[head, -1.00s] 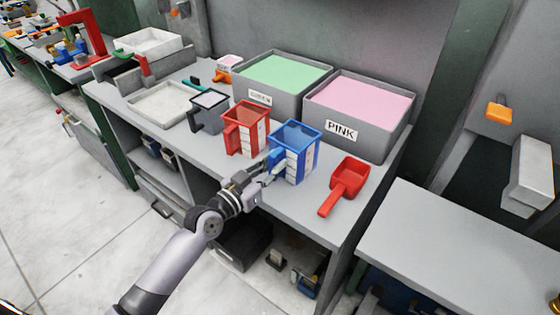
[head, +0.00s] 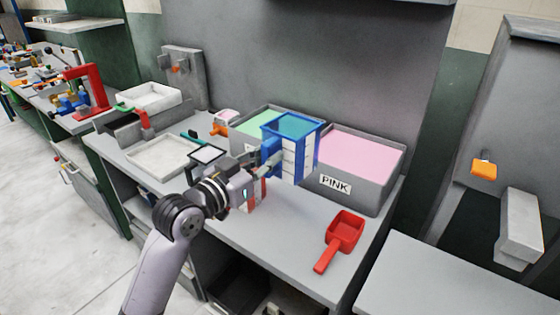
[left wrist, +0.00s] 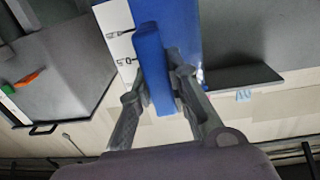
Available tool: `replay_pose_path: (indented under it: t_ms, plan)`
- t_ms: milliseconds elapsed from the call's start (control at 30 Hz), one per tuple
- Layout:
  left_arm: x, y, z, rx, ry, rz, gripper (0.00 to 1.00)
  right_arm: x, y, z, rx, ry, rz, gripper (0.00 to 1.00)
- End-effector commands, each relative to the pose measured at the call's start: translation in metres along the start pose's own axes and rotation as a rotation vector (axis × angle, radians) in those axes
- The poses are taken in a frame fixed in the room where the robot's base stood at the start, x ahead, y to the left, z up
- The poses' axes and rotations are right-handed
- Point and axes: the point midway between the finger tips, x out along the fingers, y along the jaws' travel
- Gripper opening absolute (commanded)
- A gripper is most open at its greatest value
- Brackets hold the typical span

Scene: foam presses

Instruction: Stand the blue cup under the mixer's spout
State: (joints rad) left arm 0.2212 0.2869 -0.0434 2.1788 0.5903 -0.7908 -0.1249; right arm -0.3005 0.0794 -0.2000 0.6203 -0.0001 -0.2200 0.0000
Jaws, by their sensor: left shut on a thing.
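The blue cup (head: 301,156), with white marked panels on its side, is upright and held up in front of the green and pink bins in the head view. My left gripper (head: 266,157) is shut on its handle. In the left wrist view the gripper (left wrist: 158,78) has one finger on each side of the blue handle (left wrist: 152,45). I cannot tell for sure which thing is the mixer; a grey unit with an orange part (head: 484,169) stands at the right. My right gripper is not in view.
A red cup (head: 258,196) is mostly hidden behind my left gripper. A red scoop (head: 344,232) lies on the bench near its right end. The pink bin (head: 375,194) and green bin (head: 250,122) stand at the back. A lower grey table (head: 430,280) is at the right, its visible top clear.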

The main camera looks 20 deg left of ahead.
Motion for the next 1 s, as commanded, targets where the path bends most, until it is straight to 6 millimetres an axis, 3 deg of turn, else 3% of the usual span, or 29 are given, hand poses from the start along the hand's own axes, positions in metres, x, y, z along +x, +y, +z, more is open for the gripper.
replay_pose_path:
  t_ms: [167,367,700,1000]
  plan:
    - [-0.002,0.002,0.0,-0.002,0.0,-0.006,0.0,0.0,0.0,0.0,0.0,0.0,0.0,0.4]
    - [-0.02,0.014,0.04,-0.008,-0.006,-0.052,0.0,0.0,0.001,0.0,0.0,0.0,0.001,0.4]
    - [-0.09,0.04,0.114,-0.008,-0.007,-0.208,0.0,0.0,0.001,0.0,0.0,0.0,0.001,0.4]
    - [-0.162,0.059,0.145,-0.003,-0.004,-0.344,0.0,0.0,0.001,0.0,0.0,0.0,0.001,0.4]
